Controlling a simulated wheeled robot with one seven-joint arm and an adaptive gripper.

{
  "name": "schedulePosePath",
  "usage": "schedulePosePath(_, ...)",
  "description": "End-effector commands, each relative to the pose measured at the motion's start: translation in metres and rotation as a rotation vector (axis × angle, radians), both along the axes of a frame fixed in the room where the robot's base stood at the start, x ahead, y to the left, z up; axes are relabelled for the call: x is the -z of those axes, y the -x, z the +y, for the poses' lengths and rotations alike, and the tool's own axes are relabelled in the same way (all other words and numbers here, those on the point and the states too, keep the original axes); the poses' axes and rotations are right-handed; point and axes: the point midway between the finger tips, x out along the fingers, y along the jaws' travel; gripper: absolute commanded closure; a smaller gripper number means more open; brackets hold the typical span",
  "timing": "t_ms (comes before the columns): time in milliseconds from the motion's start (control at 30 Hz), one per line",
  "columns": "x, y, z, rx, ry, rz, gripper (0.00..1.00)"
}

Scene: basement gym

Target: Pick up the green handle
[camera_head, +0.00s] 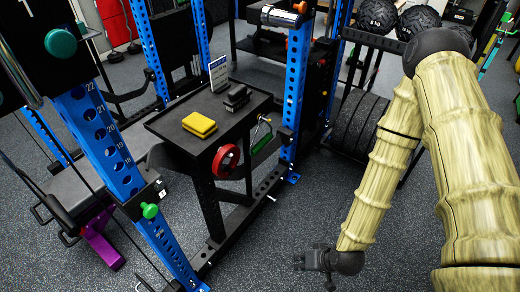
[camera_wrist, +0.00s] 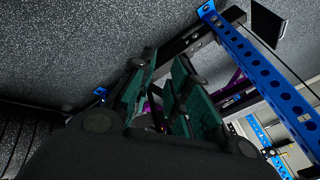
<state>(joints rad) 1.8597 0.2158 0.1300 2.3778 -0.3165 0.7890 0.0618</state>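A handle with a green grip (camera_head: 262,143) hangs at the right side of the black tray table (camera_head: 165,127), beside the blue rack post. My gripper (camera_head: 312,262) is low over the floor, in front and to the right of the table, well apart from the handle. In the wrist view, the two fingers with dark green pads (camera_wrist: 165,65) stand apart with a gap between them, and I see nothing held. I cannot make out the green handle in the wrist view.
A yellow block (camera_head: 199,124), dark blocks (camera_head: 237,97) and a small sign (camera_head: 218,74) are on the table. Speckled floor (camera_head: 270,225) is free around my gripper.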

Motion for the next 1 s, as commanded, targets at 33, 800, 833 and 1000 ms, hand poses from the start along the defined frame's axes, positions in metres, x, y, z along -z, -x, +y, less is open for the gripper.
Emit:
schedulePosePath(33,0.009,-0.031,0.013,-0.005,-0.055,-0.061,0.82)
schedulePosePath(800,-0.186,-0.298,0.067,-0.197,-0.608,-0.918,0.82)
schedulePosePath(833,-0.19,-0.3,0.067,-0.201,-0.613,-0.929,0.82)
schedulePosePath(1000,-0.199,-0.307,0.07,-0.209,-0.621,-0.952,0.82)
